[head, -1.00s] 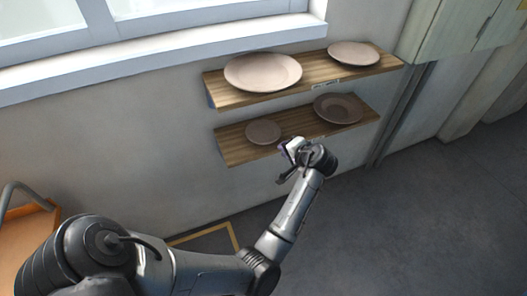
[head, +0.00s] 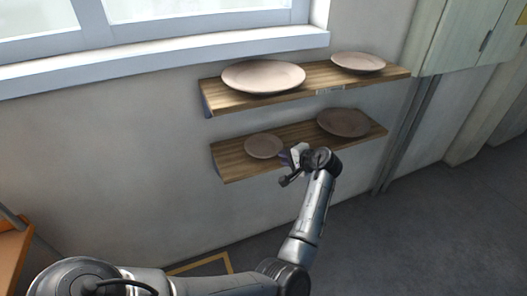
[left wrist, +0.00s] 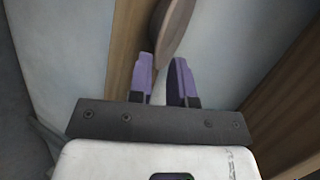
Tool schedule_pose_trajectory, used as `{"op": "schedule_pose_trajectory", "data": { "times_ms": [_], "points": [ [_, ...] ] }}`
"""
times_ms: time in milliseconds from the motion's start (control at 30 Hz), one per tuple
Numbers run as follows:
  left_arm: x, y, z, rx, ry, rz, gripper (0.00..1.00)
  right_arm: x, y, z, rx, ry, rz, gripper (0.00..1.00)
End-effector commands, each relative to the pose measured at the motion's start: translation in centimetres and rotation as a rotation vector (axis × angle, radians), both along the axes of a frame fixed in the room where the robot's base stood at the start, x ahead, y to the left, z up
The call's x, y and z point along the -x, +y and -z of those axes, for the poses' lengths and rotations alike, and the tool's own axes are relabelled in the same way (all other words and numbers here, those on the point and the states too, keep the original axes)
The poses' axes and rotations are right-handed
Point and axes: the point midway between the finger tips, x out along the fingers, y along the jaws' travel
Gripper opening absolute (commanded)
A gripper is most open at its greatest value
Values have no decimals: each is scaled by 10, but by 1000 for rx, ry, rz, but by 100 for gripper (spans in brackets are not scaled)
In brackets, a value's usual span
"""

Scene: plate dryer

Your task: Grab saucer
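The saucer (head: 264,146), a small round brownish-pink plate, lies on the left part of the lower wooden shelf. My left gripper (head: 287,158) is just right of it at the shelf's front edge, partly hidden by its own wrist. In the left wrist view, the saucer (left wrist: 174,28) shows nearly edge-on at the top. The two purple fingers of the left gripper (left wrist: 163,68) are apart, with the saucer's near rim at the gap between their tips. I cannot tell whether they touch it. My right gripper is not in view.
A larger plate (head: 343,122) lies on the right of the lower shelf (head: 240,163). The upper shelf (head: 318,80) above holds a big plate (head: 263,76) and a medium plate (head: 358,62). The floor in front is open.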

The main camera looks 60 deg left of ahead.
Motion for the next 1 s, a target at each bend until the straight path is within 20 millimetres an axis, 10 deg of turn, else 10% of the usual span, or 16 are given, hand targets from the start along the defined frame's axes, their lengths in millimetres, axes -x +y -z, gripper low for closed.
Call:
{"op": "schedule_pose_trajectory", "data": {
  "times_ms": [1000],
  "points": [
    [11,59,30,0,0,1,19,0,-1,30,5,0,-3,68]
  ]
}}
